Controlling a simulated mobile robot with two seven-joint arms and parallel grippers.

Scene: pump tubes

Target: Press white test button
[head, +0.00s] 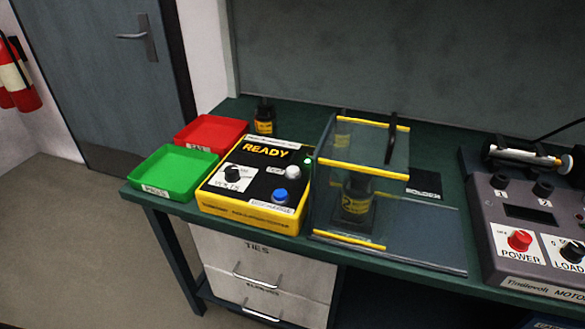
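The white button (293,172) sits at the upper right of the black top panel of a yellow test box (245,216). The box stands near the front edge of the green table, and its display (265,151) reads READY. A blue button (280,196) is below the white one, and a black knob (233,172) is to the left. A small green light (308,161) glows at the box's right edge. Neither of my grippers shows in the head view.
A green tray (150,190) and a red tray (213,121) lie left of the box. A small dark bottle (264,118) stands behind it. A clear guard with yellow edges (365,168) stands close on its right, with a labelled black part (355,204) inside. A grey motor tester (545,235) is far right.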

